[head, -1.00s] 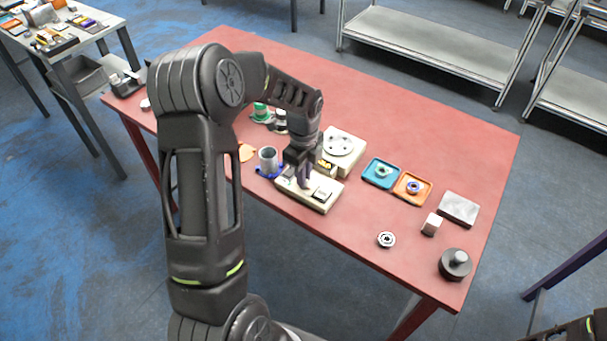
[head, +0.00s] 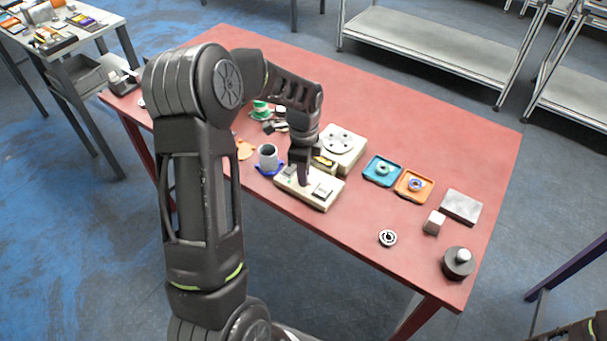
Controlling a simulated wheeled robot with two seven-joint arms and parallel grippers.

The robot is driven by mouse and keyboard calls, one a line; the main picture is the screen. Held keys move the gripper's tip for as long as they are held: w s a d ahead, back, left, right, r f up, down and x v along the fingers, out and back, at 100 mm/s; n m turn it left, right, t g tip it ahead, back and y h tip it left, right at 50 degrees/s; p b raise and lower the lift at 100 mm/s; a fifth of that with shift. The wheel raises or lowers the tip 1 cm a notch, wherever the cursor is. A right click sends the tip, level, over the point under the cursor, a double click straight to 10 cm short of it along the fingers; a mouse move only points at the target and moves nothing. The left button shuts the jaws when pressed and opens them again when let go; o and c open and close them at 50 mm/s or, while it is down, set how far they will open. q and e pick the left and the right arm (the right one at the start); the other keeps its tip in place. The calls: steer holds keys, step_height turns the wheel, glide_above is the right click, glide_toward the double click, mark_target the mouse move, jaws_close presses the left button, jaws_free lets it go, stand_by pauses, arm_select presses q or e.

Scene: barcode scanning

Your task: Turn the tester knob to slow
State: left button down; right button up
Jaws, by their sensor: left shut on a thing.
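A cream tester box (head: 322,203) lies near the front edge of the red table, with a dark-framed panel (head: 322,191) on its top right. My left gripper (head: 303,184) points down onto the top of this box, left of the panel. Its fingers are shut on a small part there, which they hide; I take it to be the knob. The knob's setting and any markings cannot be read. My right gripper is out of view; only a bit of that arm shows at the bottom right corner.
A cream unit with a round disc (head: 339,143) stands right behind the tester. A grey cup (head: 268,157) on a blue base is close on the left. Blue (head: 382,171) and orange (head: 414,185) trays lie to the right. The front right holds a bearing (head: 388,238) and a dark weight (head: 457,263).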

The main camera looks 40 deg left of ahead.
arm_select(q)
steer(key=n+b, duration=0.1)
steer(key=n, duration=0.2)
steer(key=shift+n, duration=0.4)
steer(key=n+b, duration=0.1)
steer(key=n, duration=0.2)
steer(key=n+b, duration=0.1)
steer(key=n, duration=0.3)
steer(key=shift+n+b, duration=0.3)
steer(key=shift+n, duration=1.3)
steer(key=c, duration=1.5)
jaws_free()
